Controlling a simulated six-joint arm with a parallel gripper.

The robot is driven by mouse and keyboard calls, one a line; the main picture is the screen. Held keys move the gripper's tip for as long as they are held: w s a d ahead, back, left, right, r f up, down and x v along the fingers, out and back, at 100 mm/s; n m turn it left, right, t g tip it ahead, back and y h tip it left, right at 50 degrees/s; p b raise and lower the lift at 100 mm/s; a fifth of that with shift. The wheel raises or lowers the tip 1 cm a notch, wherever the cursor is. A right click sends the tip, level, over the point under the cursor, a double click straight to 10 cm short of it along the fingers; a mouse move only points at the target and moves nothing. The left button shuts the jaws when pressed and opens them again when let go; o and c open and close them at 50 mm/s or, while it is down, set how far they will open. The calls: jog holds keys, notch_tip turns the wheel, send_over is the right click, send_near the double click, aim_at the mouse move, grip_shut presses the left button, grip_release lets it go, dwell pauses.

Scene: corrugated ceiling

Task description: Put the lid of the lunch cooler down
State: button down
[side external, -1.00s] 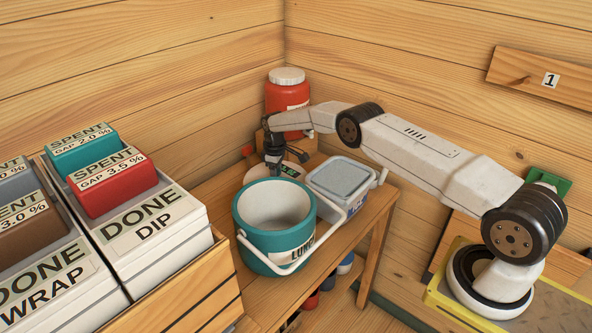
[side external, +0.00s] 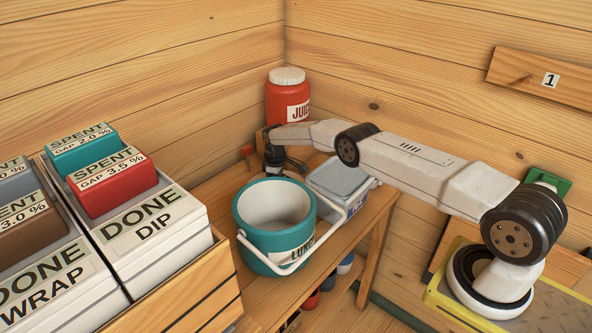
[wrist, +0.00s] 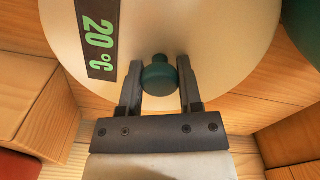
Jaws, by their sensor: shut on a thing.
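The lunch cooler (side external: 262,240) is a teal bucket with a white handle, standing open on the wooden bench in the side view. Its lid (wrist: 220,55) is a cream disc with a green knob (wrist: 160,76) and a dark "20 °C" strip, seen in the wrist view. My gripper (wrist: 160,68) is shut on the knob, one finger on each side. I cannot tell whether the lid touches the bench.
A red juice jar (side external: 287,104) with a white cap stands in the back corner. A grey-lidded box (side external: 338,180) is right of my gripper. A wooden block (wrist: 30,95) lies left of the lid in the wrist view. Crated boxes (side external: 150,222) fill the left.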

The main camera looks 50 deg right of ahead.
jog(key=shift+f, duration=0.1)
jog(key=shift+c, duration=1.4)
grip_release()
notch_tip(320, 180, up, 12)
